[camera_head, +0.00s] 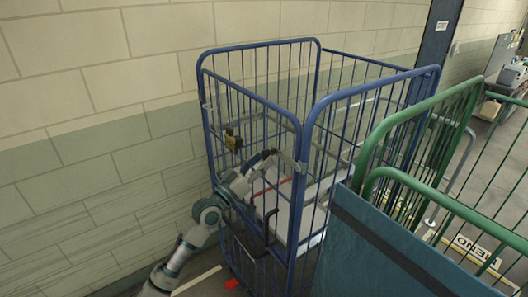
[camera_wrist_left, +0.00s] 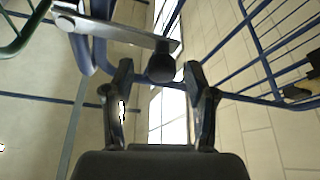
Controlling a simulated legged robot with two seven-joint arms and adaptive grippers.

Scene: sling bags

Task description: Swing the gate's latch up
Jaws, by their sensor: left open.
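The gate (camera_head: 250,110) is a blue barred panel on the near left side of a blue roll cage. Its latch (camera_wrist_left: 125,33) is a flat grey metal bar with a round dark knob (camera_wrist_left: 162,68) at its end. In the head view the latch (camera_head: 289,161) shows small at the gate's right post. My left gripper (camera_head: 268,156) is beside the latch, and in the left wrist view (camera_wrist_left: 159,75) its two fingers are open on either side of the knob. I cannot tell whether either finger touches it. My right gripper is out of view.
A yellow-and-black fitting (camera_head: 232,141) sits on the gate's bars left of my gripper. A block wall (camera_head: 100,120) stands close behind on the left. A green barred cart (camera_head: 430,200) and a teal panel (camera_head: 390,255) crowd the right foreground.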

